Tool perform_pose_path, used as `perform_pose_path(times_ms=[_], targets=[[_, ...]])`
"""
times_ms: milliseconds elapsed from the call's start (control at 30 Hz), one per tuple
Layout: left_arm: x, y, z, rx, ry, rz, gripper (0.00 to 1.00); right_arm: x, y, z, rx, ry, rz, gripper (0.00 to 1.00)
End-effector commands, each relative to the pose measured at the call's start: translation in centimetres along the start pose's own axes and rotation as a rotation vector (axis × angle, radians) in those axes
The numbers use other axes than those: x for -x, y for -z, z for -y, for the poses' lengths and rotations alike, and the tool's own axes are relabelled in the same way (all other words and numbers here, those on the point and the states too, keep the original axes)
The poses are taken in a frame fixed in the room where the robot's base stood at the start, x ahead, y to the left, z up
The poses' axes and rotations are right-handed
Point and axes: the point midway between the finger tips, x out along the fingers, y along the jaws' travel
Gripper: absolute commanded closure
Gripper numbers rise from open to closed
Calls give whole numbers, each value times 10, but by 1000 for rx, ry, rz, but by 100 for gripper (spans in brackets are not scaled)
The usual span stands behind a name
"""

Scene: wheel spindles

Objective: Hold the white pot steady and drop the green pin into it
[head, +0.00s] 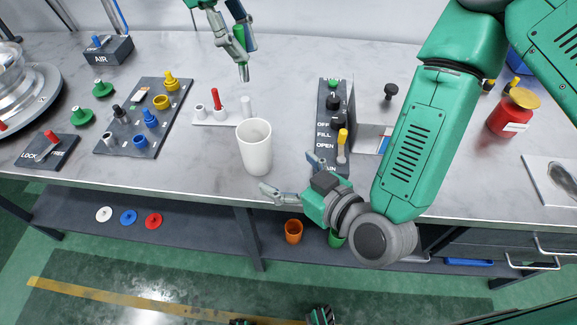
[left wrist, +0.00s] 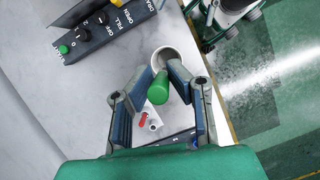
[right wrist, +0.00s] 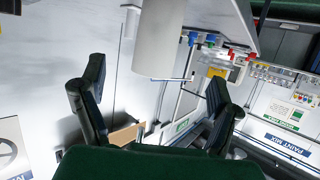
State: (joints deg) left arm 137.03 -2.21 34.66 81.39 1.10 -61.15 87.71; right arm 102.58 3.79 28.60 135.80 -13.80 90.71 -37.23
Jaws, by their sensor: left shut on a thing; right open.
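The white pot (head: 257,155) stands upright near the table's front edge; it also shows in the left wrist view (left wrist: 160,54). My left gripper (head: 243,58) is shut on the green pin (head: 239,32) and holds it above the table, behind the pot in the head view. In the left wrist view the pin (left wrist: 158,88) sits between the fingers and overlaps the pot's near rim. My right gripper (head: 298,178) is open and empty, just right of the pot and apart from it. In the right wrist view the pot (right wrist: 158,40) is ahead of the spread fingers.
A white rack (head: 232,121) with a red pin and white pins stands just behind the pot. A dark switch panel (head: 327,125) is right of it, and a dark knob board (head: 145,125) is left. A red jar (head: 510,115) stands far right.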

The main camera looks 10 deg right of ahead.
Motion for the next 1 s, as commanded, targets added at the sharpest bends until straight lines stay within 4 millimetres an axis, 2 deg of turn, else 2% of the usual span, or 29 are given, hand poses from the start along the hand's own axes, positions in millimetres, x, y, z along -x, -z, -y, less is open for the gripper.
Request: perform_pose_path(times_ms=[167, 267, 700, 833, 1000], targets=[[0, 0, 0, 0, 0, 0, 100, -8, 6, -1, -3, -24, -33, 17], [0, 0, 0, 0, 0, 0, 100, -21, 7, -1, -3, -25, -35, 17], [0, 0, 0, 0, 0, 0, 100, -100, 8, -3, -2, -23, -32, 17], [0, 0, 0, 0, -1, 0, 100, -113, 9, -3, -2, -23, -32, 17], [0, 0, 0, 0, -1, 0, 100, -121, 9, -3, -2, -23, -30, 17]])
